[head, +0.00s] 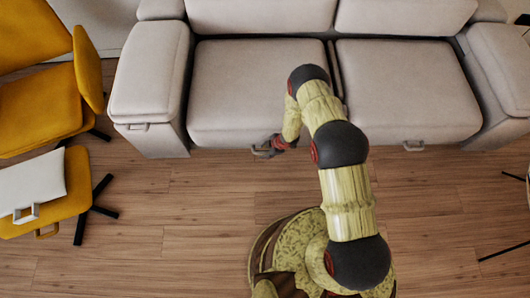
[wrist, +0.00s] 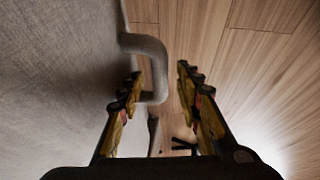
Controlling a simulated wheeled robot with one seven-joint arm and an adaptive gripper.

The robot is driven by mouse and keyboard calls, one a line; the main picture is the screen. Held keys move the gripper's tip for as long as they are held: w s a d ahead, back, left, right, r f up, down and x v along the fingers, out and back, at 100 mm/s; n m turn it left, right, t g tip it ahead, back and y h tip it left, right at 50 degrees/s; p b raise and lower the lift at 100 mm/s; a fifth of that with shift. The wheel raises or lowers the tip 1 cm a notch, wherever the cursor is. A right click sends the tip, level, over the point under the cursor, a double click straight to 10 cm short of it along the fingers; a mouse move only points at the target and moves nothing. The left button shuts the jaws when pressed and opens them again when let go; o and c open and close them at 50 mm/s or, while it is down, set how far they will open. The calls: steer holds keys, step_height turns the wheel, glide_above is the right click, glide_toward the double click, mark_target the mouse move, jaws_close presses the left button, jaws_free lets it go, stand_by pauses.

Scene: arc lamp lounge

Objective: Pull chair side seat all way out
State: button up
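The grey sofa's left seat (head: 258,90), on the side of the yellow chair, sits between the left armrest and the right seat. Its grey loop handle (wrist: 153,55) stands out from the front face, seen large in the wrist view. My gripper (head: 268,150) is low at this seat's front edge, at the handle. In the wrist view my gripper (wrist: 160,74) is open, with the handle's outer bar between the two fingers. The left finger is on the seat side and the right finger on the floor side. Whether either finger touches the bar I cannot tell.
The right seat (head: 410,90) has its own handle (head: 413,146). The left armrest (head: 150,85) carries another handle. A yellow chair (head: 40,105) and a footstool with black legs (head: 75,205) stand at left. Wooden floor (head: 190,215) in front is clear; thin dark legs show at far right.

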steer(key=shift+c, duration=1.3)
jaws_close()
